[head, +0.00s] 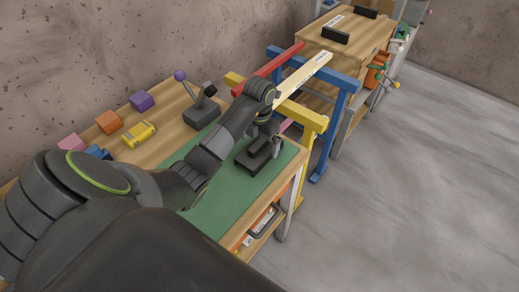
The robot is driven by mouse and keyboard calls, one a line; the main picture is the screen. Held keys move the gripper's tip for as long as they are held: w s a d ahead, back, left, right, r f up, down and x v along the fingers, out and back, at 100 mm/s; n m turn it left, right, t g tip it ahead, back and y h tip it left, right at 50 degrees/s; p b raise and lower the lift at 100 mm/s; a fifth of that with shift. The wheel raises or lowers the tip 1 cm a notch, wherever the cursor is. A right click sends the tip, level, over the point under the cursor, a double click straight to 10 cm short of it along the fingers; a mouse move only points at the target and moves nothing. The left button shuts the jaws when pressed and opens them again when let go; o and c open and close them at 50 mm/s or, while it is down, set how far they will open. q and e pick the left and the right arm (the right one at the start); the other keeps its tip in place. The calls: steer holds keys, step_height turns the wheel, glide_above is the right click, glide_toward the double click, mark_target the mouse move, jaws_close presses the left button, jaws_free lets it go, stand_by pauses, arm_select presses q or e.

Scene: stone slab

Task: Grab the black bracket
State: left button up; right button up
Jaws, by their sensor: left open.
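A black bracket (252,160) lies on the green mat (224,194) near the right end of the workbench. It has a flat base and a raised block on top. My left gripper (265,138) points down just over the bracket's upper part, with its jaws open. The view does not clearly show whether the fingers touch the bracket. The wrist and fingers hide part of its far side. My right gripper is not in view.
A black lever device (201,112) with a purple-knobbed stick stands behind my left arm. Coloured blocks and a yellow part (139,134) lie at the bench's left. Blue and yellow trestles (318,125) with long bars stand beyond the bench. Grey floor at right is clear.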

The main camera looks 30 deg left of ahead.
arm_select(q)
steer(key=shift+f, duration=0.8)
steer(key=c, duration=1.1)
steer(key=shift+o, duration=0.2)
